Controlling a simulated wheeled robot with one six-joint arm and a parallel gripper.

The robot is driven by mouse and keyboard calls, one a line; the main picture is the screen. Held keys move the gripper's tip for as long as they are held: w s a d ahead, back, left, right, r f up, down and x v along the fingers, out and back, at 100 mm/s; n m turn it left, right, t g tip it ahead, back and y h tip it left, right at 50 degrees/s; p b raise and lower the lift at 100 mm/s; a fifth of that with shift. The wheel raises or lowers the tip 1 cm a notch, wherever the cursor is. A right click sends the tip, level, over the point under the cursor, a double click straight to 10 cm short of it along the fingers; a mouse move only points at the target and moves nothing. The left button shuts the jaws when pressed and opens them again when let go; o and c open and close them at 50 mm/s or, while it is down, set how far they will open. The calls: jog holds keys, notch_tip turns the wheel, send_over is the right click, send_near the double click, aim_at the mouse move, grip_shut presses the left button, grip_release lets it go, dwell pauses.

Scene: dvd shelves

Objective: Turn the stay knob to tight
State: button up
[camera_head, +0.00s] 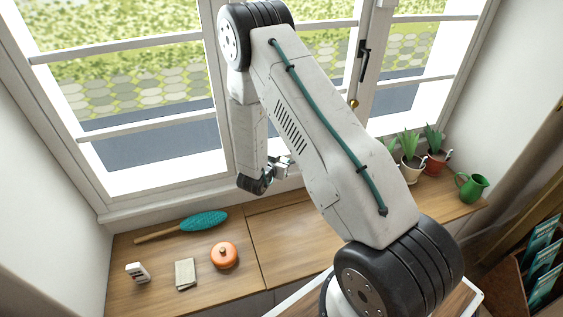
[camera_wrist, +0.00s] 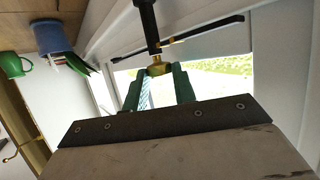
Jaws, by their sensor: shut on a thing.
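In the wrist view, a small brass knob (camera_wrist: 156,69) sits between the tips of my gripper's two green fingers (camera_wrist: 158,76). My gripper is shut on this knob. A dark upright post (camera_wrist: 149,22) rises from behind the knob, and a thin black stay bar (camera_wrist: 200,32) runs past it along the white window frame. In the head view my gripper (camera_head: 283,167) is low by the window's sill, partly hidden by my arm. The knob is not clear there. No tight or loose mark can be read.
A wooden sill top holds a teal brush (camera_head: 204,222), an orange lidded pot (camera_head: 224,256), a folded cloth (camera_head: 185,274) and a small white device (camera_head: 137,272). Potted plants (camera_head: 411,166) and a green jug (camera_head: 472,187) stand at the right. A black window handle (camera_head: 363,62) is above.

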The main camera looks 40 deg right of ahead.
dwell(0.3)
jog(key=o, duration=1)
jog(key=shift+g, duration=0.3)
jog(key=shift+d+t, duration=0.1)
jog(key=shift+t, duration=0.3)
